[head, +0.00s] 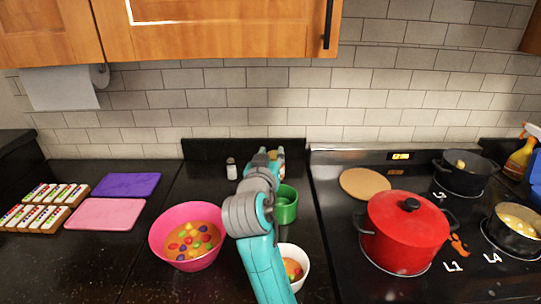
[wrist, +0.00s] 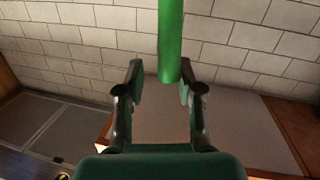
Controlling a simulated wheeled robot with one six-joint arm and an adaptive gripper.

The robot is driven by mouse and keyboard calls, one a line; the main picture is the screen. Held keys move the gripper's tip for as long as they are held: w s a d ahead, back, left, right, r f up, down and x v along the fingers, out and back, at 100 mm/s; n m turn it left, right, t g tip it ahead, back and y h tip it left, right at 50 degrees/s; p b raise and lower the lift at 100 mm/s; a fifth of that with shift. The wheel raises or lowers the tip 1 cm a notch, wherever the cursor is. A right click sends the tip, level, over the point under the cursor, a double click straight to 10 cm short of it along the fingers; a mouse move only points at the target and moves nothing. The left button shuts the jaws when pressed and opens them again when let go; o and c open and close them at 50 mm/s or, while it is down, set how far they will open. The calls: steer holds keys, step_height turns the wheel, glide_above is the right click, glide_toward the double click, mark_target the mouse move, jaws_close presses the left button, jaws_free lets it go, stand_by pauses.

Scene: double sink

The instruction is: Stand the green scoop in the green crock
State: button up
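The green crock (head: 288,212) stands on the dark counter, just right of my arm, which hides its left side. My gripper (head: 272,156) is above and behind the crock, near the tiled wall, and mostly hidden by my own wrist in the head view. In the wrist view a straight green bar, seemingly the scoop's handle (wrist: 170,40), runs from the top edge to an end near the fingertips. My gripper (wrist: 161,78) looks open around it, with a gap at the left finger; the right finger is close to or touching it. The scoop's bowl is not visible.
A pink bowl (head: 163,241) of colored balls is left of my arm; a small white bowl (head: 301,259) is in front of the crock. A red pot (head: 403,247) and a round board (head: 364,183) are on the stove to the right. A shaker (head: 231,169) stands behind.

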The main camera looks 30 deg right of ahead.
steer(key=shift+a, duration=0.1)
steer(key=v, duration=1.1)
steer(key=shift+s+a, duration=0.2)
steer(key=shift+s, duration=0.15)
stand_by(0.6)
